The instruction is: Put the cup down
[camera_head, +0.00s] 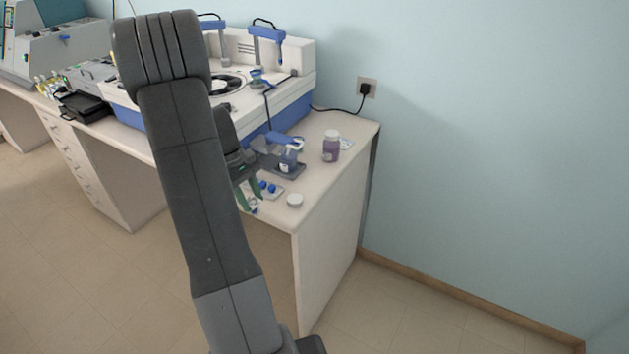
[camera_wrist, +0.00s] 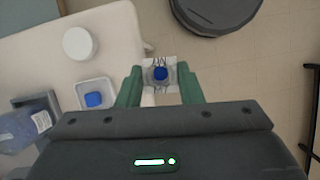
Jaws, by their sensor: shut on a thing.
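My gripper (camera_wrist: 160,84) has green fingers and is shut on a small clear cup (camera_wrist: 160,88) with a blue piece inside. In the wrist view the held cup is at the table's edge, with floor showing just beyond it. A second, similar clear container (camera_wrist: 95,94) with a blue piece stands on the table beside it. In the head view my gripper (camera_head: 248,192) is at the front edge of the white table (camera_head: 318,190). The held cup is mostly hidden there, and I cannot tell its height above the tabletop.
A white round lid (camera_head: 294,201) lies near the table's front corner. A purple bottle (camera_head: 331,150) with a white cap stands behind it. A dark tray (camera_head: 292,172) holds a blue bottle (camera_head: 288,158). A white and blue machine (camera_head: 290,60) stands behind. The right front tabletop is mostly clear.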

